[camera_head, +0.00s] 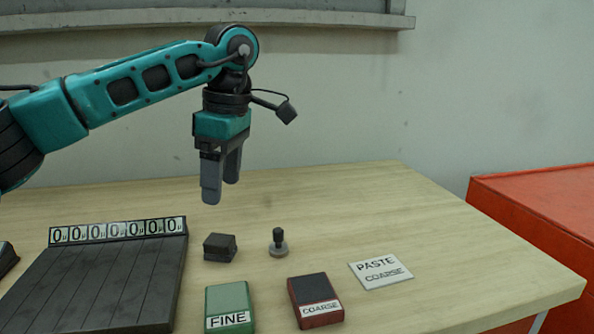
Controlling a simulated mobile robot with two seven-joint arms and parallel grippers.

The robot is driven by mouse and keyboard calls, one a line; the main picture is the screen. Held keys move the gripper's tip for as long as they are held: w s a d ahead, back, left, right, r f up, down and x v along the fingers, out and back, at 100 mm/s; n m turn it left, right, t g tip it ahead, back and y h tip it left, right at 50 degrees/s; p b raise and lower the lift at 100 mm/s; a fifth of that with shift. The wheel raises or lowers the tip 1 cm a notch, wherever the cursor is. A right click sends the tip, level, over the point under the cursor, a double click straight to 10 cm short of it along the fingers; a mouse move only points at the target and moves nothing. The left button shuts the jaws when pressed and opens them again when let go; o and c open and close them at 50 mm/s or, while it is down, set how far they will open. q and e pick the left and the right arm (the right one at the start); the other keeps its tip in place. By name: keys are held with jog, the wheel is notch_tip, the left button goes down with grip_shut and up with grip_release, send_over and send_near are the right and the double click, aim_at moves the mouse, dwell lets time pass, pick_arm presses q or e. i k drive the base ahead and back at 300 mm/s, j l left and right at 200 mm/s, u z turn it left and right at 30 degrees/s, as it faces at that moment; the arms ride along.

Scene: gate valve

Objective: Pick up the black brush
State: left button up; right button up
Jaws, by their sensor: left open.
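A small dark block (220,247) lies on the wooden table, right of the black grooved tray. It may be the black brush; no bristles can be made out. To its right stands a small black-handled piece (278,243) with a round grey base, upright on the table. My left gripper (221,188) points down with its fingers apart and nothing between them. It hangs in the air above the table, over and somewhat behind the dark block, not touching it. My right gripper is not in view.
The black tray (95,275) has a row of zero labels along its back edge. A green FINE block (229,300), a red COARSE block (315,292) and a PASTE COARSE card (381,272) lie in front. A red cabinet (540,215) stands right. The table's right back is clear.

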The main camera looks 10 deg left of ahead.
aim_at(278, 250)
jog(key=k, duration=1)
